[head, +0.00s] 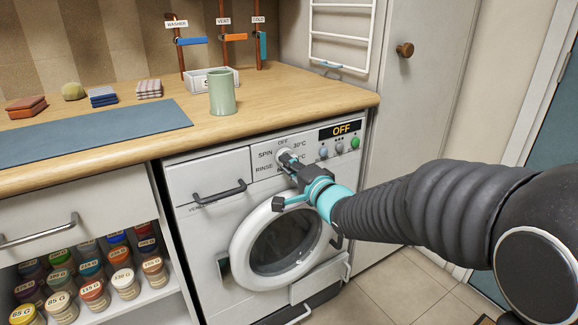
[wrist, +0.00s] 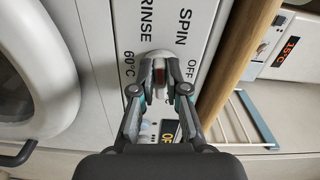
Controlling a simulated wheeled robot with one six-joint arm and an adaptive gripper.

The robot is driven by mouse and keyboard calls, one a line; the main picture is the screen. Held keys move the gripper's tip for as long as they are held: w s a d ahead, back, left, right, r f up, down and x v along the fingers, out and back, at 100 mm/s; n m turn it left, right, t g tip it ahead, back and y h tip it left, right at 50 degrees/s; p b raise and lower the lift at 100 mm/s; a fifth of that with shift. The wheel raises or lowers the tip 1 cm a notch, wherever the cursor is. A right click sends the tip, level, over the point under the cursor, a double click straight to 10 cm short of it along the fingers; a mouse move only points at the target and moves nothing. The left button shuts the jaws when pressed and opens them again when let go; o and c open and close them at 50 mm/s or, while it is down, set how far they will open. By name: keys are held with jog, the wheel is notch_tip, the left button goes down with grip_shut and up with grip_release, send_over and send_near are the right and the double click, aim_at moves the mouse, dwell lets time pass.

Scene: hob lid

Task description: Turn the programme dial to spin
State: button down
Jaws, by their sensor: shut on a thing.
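The programme dial (head: 283,153) is a round white knob on the washing machine's (head: 210,176) front panel, ringed by OFF, SPIN, RINSE and temperature labels. The display (head: 340,130) reads OFF. My gripper (head: 291,162) is at the dial, shut on it. In the wrist view the two fingers stand on either side of the dial (wrist: 158,55), with a red mark showing between them. SPIN and OFF are legible beside it. The fingers hide much of the dial, and I cannot tell exactly where its pointer points.
Small knobs and a green button (head: 355,143) sit right of the dial. The round door (head: 245,250) and a drawer handle (head: 219,191) project below and to the left. The wooden worktop (head: 290,95) overhangs above, with a green cup (head: 222,95) on it.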

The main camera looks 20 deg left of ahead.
jog(key=shift+r+m, duration=0.15)
jog(key=shift+m, duration=1.7)
jog(key=shift+r+m, duration=0.15)
jog(key=shift+m, duration=1.7)
jog(key=c, duration=1.2)
grip_release()
jog(key=shift+d, duration=0.1)
jog(key=v, duration=1.2)
